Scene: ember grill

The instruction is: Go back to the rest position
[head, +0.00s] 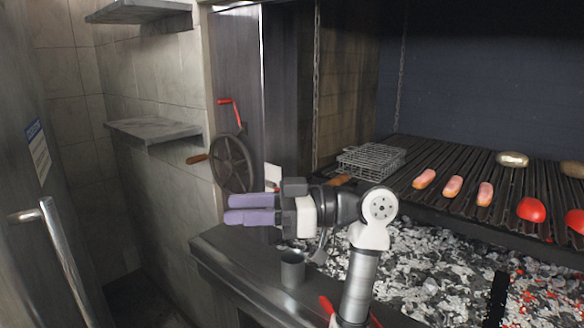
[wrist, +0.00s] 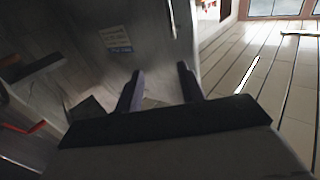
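My gripper (head: 231,208) is held out to the left above the front ledge of the grill in the head view, with its two purple fingers level. In the wrist view the fingers of my gripper (wrist: 159,80) stand apart with nothing between them, so it is open and empty. The wrist view looks past the fingers at a grey panel (wrist: 148,45) with a label and at a pale plank floor (wrist: 245,60).
A grey cup (head: 292,270) stands on the ledge (head: 235,262) below my gripper. A spoked wheel (head: 233,163) is on the left. Sausages (head: 453,187), red peppers (head: 531,209) and a wire basket (head: 370,161) lie on the grate (head: 420,155) above ashy coals (head: 425,262).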

